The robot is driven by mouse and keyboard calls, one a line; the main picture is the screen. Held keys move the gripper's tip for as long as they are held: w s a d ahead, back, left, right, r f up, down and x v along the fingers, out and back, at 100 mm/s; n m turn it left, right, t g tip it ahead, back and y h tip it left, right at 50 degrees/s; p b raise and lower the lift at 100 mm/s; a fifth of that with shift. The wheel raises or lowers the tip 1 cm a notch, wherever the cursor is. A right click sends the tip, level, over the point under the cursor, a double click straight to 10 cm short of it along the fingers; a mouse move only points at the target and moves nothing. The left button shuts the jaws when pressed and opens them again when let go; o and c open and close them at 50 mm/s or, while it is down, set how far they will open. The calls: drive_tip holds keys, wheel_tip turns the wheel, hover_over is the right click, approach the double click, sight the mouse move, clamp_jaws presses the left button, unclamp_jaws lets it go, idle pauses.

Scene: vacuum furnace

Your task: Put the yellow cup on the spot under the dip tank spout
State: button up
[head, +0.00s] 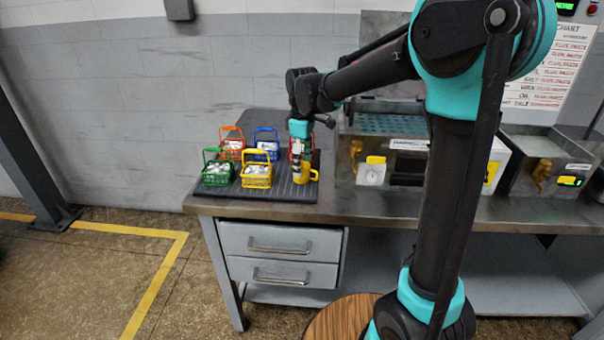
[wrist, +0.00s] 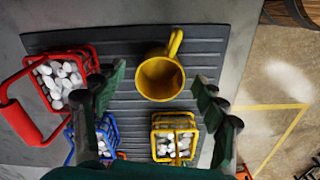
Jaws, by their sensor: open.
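The yellow cup (wrist: 160,80) stands on the dark ribbed mat, its mouth facing my wrist camera and its handle at the top of the wrist view. In the head view the cup (head: 313,176) is partly hidden behind my gripper (head: 300,170). My gripper (wrist: 157,88) is open and points down, with one finger on each side of the cup in the wrist view and visible gaps between. Brass spouts show on the tank (head: 357,150) right of the mat and on the unit (head: 540,174) at far right. I cannot make out the spot under the spout.
Beside the cup on the mat (head: 218,192) stand yellow (head: 256,178), green (head: 216,175), blue (head: 266,147), orange (head: 231,147) and red (wrist: 30,120) baskets with white pieces. The mat lies at the left end of the metal bench (head: 390,210), whose front strip is clear.

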drive_tip(key=shift+f, duration=0.8)
drive_tip(key=shift+c, duration=0.4)
drive_tip(key=c, duration=1.3)
drive_tip(key=shift+r, duration=0.15)
